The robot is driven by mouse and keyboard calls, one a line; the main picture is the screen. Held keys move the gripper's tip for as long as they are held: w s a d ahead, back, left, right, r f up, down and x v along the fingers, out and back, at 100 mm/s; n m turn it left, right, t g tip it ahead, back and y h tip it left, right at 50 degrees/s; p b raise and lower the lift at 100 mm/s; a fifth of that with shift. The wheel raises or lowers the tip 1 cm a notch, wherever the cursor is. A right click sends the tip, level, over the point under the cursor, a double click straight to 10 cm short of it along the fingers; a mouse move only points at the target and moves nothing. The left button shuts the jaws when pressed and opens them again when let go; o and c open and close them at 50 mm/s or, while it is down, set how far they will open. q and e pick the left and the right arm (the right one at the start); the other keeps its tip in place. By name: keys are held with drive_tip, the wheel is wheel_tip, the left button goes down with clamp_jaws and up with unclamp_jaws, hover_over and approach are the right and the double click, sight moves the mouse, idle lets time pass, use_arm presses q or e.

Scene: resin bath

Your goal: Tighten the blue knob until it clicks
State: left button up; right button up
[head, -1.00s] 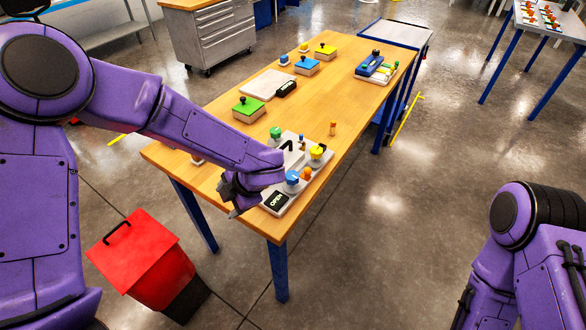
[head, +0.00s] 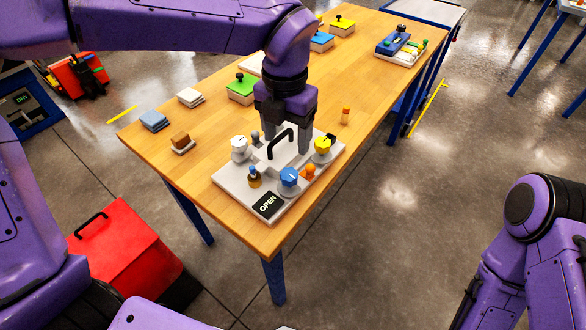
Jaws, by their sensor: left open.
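The blue knob (head: 289,178) stands on the front part of a pale grey panel (head: 228,180) at the near end of the wooden table. A black sign reading OPEN (head: 268,205) lies in front of it. My left gripper (head: 287,140) points down over the panel, behind the blue knob and apart from it. Its fingers are open, around or just behind a black arched handle (head: 283,140); I cannot tell which. A white knob (head: 239,147), a yellow knob (head: 322,146) and a small orange knob (head: 309,171) are also on the panel. My right gripper is out of view.
A small blue-capped brass piece (head: 254,178) stands on the panel's left. An orange peg (head: 346,114) stands beyond it. A green box (head: 241,90) and a brown block (head: 181,142) are on the table. A red bin (head: 120,245) stands on the floor at left.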

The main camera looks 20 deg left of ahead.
sight(289, 174)
use_arm(q)
drive_tip(key=f, duration=0.7)
drive_tip(key=f+p, duration=0.1)
drive_tip(key=f, duration=0.3)
drive_tip(key=shift+w+d, duration=0.15)
drive_tip(key=shift+w, duration=0.2)
drive_tip(key=shift+c, duration=0.4)
drive_tip(key=c, duration=1)
drive_tip(key=shift+s+r+m+p, duration=0.1)
drive_tip(key=shift+r+m+p, duration=0.05)
drive_tip(key=shift+m+p, duration=0.2)
drive_tip(key=m+p, duration=0.3)
drive_tip(key=p, duration=0.1)
drive_tip(key=shift+r, duration=0.2)
drive_tip(key=shift+f+m, duration=0.15)
drive_tip(key=shift+m, duration=0.3)
drive_tip(key=shift+f, duration=0.2)
